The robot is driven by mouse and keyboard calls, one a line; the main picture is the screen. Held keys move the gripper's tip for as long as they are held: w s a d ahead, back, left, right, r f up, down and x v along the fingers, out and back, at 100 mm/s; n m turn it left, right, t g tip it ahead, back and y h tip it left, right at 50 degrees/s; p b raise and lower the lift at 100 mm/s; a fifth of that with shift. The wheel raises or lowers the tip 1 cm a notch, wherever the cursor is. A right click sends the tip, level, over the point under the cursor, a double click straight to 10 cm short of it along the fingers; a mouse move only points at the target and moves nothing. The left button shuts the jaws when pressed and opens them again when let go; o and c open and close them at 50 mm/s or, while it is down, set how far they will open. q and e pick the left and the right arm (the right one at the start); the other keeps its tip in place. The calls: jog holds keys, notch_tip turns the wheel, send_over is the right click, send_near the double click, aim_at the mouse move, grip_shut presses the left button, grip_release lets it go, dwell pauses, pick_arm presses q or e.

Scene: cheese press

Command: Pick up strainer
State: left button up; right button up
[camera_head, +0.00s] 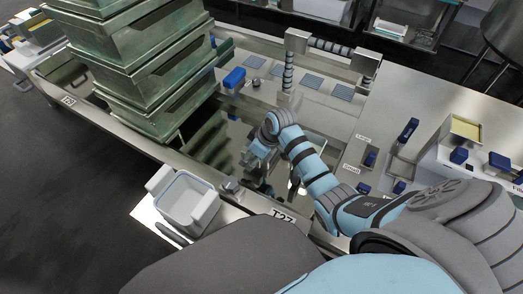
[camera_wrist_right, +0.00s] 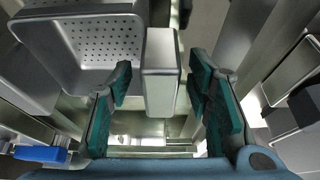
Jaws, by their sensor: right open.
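The strainer is a light grey tub with small holes in its wall and blocky handles. In the head view the strainer (camera_head: 184,198) sits on the ledge at lower left, beside the vat. In the right wrist view the strainer (camera_wrist_right: 95,45) fills the upper left, with a pale handle block (camera_wrist_right: 160,72) between the fingers' lines. My right gripper (camera_head: 252,160) is over the vat, to the right of the strainer. In the wrist view my right gripper (camera_wrist_right: 158,85) is open, its green pads apart on both sides of the handle; contact is not visible. My left gripper is not in view.
A tall stack of green-tinted metal bins (camera_head: 140,65) stands behind the strainer. A metal fitting (camera_head: 231,187) is close to its right. A blue block (camera_head: 234,78) lies at the vat's far edge. A press frame (camera_head: 292,65) stands at the back.

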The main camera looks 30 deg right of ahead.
jog(key=shift+w+a+f, duration=0.1)
jog(key=shift+f, duration=0.3)
jog(key=shift+r, duration=0.1)
grip_shut()
